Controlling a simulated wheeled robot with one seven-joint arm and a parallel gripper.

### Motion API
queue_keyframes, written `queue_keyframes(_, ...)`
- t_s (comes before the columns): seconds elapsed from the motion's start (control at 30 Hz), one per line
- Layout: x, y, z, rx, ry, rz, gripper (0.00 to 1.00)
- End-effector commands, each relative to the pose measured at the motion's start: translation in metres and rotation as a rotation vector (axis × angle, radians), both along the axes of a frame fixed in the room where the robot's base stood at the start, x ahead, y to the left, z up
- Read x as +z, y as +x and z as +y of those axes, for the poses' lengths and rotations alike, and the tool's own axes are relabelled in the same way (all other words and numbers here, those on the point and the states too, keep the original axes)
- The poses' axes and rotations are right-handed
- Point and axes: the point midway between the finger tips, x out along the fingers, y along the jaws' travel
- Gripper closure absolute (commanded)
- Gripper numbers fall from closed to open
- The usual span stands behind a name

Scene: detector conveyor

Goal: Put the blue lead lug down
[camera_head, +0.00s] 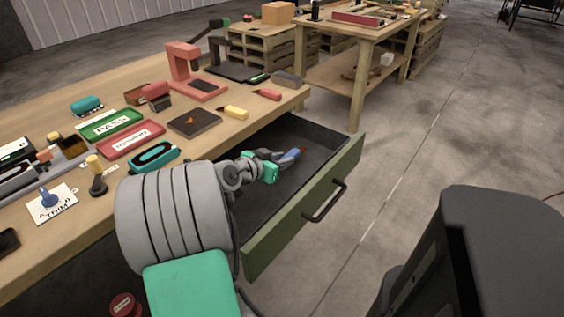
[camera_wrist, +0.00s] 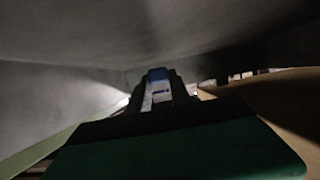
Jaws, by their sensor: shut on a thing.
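My gripper (camera_head: 284,160) reaches down into the open drawer (camera_head: 336,178) of the workbench. I cannot tell whether the lug touches the drawer floor.
On the bench (camera_head: 80,240) beside the drawer are a green PASS tray (camera_head: 110,124), a red tray (camera_head: 131,139), a dark plate (camera_head: 194,123) and a teal-and-black item (camera_head: 155,157). The visible drawer floor around the gripper looks clear.

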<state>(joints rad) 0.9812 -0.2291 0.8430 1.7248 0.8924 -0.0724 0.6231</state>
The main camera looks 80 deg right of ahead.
Motion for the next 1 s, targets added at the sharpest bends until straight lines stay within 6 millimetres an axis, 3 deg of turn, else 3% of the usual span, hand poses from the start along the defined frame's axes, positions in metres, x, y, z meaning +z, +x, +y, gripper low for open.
queue_keyframes(0.7, -0.010, 0.000, -0.001, 0.000, -0.002, -0.002, 1.00)
queue_keyframes(0.73, -0.010, 0.000, 0.000, 0.000, -0.002, -0.002, 0.75)
queue_keyframes(1.0, -0.010, 0.000, 0.000, 0.000, -0.002, -0.002, 0.54)
